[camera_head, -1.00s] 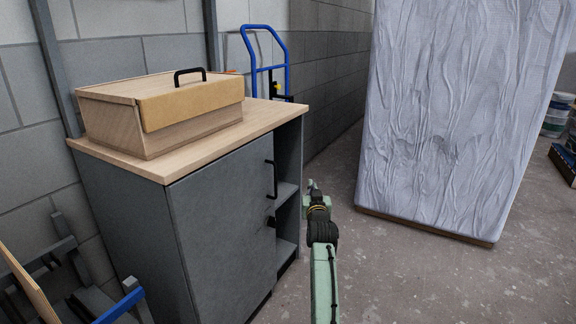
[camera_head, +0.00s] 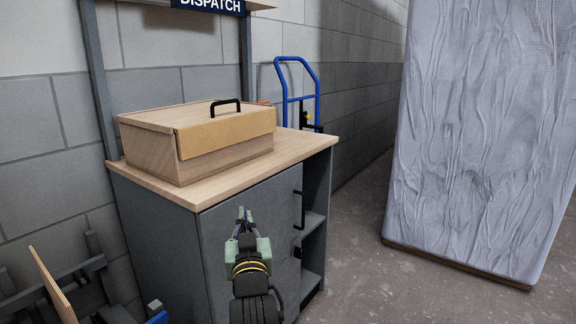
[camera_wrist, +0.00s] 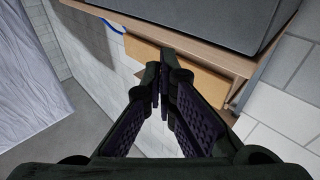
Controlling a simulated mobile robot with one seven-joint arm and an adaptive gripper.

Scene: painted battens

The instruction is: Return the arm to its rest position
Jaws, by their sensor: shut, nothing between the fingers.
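My gripper (camera_head: 241,214) is in front of the grey cabinet's door (camera_head: 238,235) in the head view, with its fingers pointing up and away from me. It is shut and empty. In the wrist view its fingertips (camera_wrist: 163,84) meet with nothing between them. It appears apart from the cabinet, though the exact gap is hard to judge. My black wrist with a yellow ring shows below it. The cabinet door looks closed.
A wooden box (camera_head: 196,150) with a black handle stands on the cabinet's wooden top (camera_head: 300,150). A blue hand truck (camera_head: 318,95) leans behind. A wrapped upright slab (camera_head: 478,140) stands at right. Grey frames (camera_head: 85,290) lie at lower left. Floor between cabinet and slab is clear.

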